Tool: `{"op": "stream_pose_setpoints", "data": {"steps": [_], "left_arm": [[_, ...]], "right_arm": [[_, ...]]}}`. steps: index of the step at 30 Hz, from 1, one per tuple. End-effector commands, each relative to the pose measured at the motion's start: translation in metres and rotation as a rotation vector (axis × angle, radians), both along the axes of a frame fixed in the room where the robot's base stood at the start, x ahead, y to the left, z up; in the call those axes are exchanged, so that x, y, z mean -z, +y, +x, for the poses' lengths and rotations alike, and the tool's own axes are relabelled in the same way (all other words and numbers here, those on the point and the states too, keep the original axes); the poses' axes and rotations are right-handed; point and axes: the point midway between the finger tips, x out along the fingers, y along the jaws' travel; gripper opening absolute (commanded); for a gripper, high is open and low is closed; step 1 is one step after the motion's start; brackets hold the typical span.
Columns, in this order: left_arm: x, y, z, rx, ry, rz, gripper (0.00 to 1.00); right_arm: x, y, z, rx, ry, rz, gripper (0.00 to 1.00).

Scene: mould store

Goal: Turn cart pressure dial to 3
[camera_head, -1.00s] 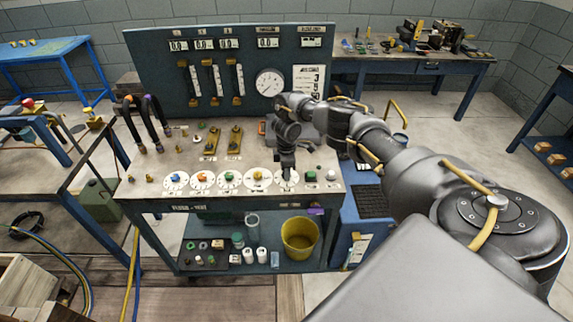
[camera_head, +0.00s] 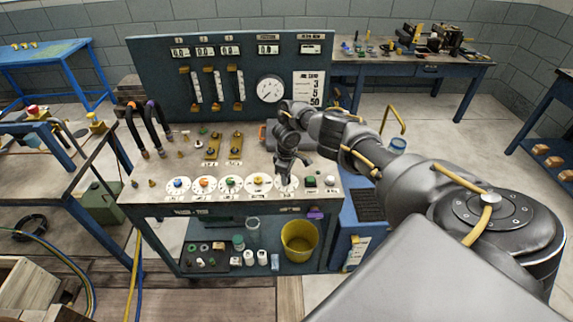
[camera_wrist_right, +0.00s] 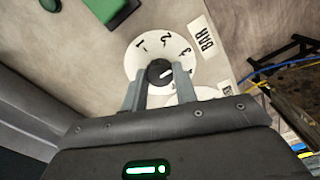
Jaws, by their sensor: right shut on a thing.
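The pressure dial (camera_head: 287,188) is a white disc at the right end of the row of dials on the cart's front edge. In the wrist view the dial (camera_wrist_right: 137,64) shows 1, 2 and 3 beside a BAR label (camera_wrist_right: 204,39). My right gripper (camera_head: 285,178) is over it, fingers pointing down. In the wrist view the right gripper (camera_wrist_right: 160,76) is shut on the dial's dark knob (camera_wrist_right: 158,70). The knob's white mark points right and slightly up, near the 3; the exact alignment is hard to tell. My left gripper is out of view.
A green button (camera_head: 311,181) sits just right of the dial, with other dials to the left. The cart's back panel (camera_head: 150,75) carries a round gauge (camera_head: 271,89). A yellow bucket (camera_head: 299,240) stands on the lower shelf.

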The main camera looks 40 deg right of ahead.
Motion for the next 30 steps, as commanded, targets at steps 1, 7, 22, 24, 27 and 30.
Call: {"op": "stream_pose_setpoints", "data": {"steps": [1, 7, 22, 24, 27, 30], "left_arm": [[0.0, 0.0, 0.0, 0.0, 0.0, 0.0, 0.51], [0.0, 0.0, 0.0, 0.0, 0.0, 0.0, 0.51], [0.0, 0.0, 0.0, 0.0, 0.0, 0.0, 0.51], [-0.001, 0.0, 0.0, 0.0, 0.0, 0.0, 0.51], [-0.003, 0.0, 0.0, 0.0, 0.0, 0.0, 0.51], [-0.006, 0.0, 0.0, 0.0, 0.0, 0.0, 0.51]], "right_arm": [[-0.001, -0.001, 0.001, 0.002, -0.004, 0.0, 0.06], [-0.001, 0.0, 0.001, 0.001, -0.004, -0.001, 0.06], [-0.001, 0.0, 0.001, -0.001, -0.001, 0.0, 0.51], [-0.004, 0.0, 0.001, -0.001, -0.002, 0.0, 0.51], [-0.015, -0.001, 0.001, -0.002, -0.002, 0.0, 0.51], [-0.034, -0.001, 0.002, -0.003, -0.006, -0.001, 0.51]]}}
